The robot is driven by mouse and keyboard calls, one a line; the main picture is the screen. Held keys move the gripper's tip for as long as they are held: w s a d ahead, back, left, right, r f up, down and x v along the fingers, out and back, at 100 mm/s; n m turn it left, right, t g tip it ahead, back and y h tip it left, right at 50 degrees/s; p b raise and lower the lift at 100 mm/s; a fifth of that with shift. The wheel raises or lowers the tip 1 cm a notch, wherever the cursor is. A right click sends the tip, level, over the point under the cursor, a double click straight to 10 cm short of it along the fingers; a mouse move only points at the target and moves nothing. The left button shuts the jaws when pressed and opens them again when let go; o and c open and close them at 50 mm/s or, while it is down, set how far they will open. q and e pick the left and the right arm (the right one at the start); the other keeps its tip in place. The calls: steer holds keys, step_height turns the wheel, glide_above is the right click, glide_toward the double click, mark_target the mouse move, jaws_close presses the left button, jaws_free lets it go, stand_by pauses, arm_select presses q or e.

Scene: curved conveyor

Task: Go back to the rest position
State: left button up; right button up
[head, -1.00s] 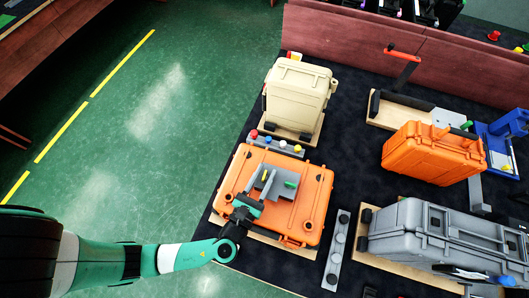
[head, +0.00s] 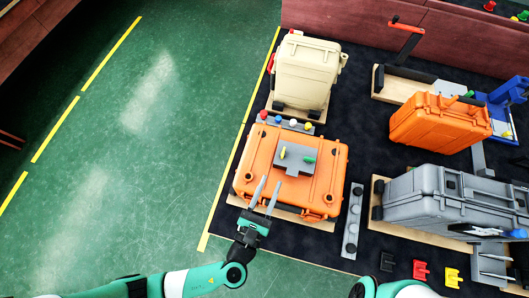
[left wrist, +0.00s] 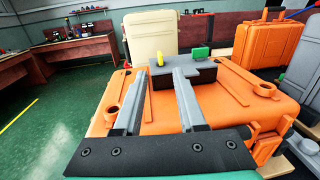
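My left gripper (head: 266,197) is open and empty, with its two grey fingers apart over the near edge of the flat orange case (head: 327,170). The case lies on a wooden board and carries a grey block (head: 292,163) with a yellow peg (head: 283,152) and a green peg (head: 309,160). In the left wrist view, the open fingers (left wrist: 158,75) point toward the grey block (left wrist: 215,72); nothing is between them. I cannot tell whether they are clear of the case. A teal part of my right arm shows at the bottom edge; its gripper is not in view.
A cream case (head: 307,73) stands behind a strip with coloured knobs (head: 287,123). An upright orange case (head: 440,123) and a grey case (head: 425,195) are to the right. A grey knob strip (head: 353,222) lies beside the flat case. Green floor (head: 130,190) at left is clear.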

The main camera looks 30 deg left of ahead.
stand_by(0.3)
